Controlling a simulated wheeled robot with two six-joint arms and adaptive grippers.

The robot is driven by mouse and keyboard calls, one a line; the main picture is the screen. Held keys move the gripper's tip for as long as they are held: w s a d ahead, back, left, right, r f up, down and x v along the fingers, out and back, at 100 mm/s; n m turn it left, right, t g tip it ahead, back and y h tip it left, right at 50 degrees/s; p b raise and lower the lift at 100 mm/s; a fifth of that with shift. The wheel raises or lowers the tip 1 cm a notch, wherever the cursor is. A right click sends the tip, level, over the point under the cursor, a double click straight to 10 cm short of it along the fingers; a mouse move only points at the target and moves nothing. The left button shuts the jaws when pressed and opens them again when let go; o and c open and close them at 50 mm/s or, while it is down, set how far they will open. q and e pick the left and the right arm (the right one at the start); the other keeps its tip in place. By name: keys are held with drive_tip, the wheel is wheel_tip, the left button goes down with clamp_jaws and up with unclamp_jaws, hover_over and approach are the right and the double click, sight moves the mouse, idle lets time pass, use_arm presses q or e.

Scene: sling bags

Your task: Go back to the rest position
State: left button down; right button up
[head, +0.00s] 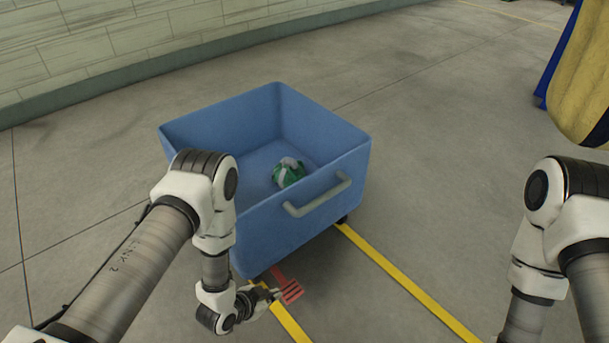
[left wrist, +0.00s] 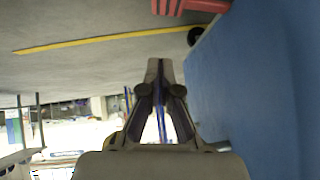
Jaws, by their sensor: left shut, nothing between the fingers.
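My left gripper (head: 272,292) is low in front of the blue bin, outside it, near the bin's lower front edge. In the left wrist view its fingers (left wrist: 159,70) are closed together with nothing between them. My right arm comes in at the right edge of the head view, and its gripper is out of frame. A green and white bag (head: 288,172) lies on the floor of the blue wheeled bin (head: 300,226), near its front wall. The bin's blue side also fills the right of the left wrist view (left wrist: 245,85).
The bin has a grey handle (head: 318,195) on its front wall. A yellow and blue hanging thing (head: 582,85) is at the upper right. The grey floor right of the bin is clear.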

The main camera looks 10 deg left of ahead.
use_arm(q)
drive_tip(key=s+a+r+n+g+y, duration=0.2)
drive_tip(key=s+a+r+n+g, duration=0.15)
drive_tip(key=s, duration=0.65)
drive_tip(key=s+a+r+n+g+y, duration=0.2)
drive_tip(key=s+a+n+g, duration=0.15)
drive_tip(key=s, duration=0.55)
wheel_tip(320, 180, up, 33)
drive_tip(key=s+n+g+p, duration=0.1)
drive_tip(key=p, duration=3.2)
drive_tip(key=shift+s+n, duration=0.3)
drive_tip(key=shift+n, duration=0.1)
drive_tip(key=shift+f, duration=0.1)
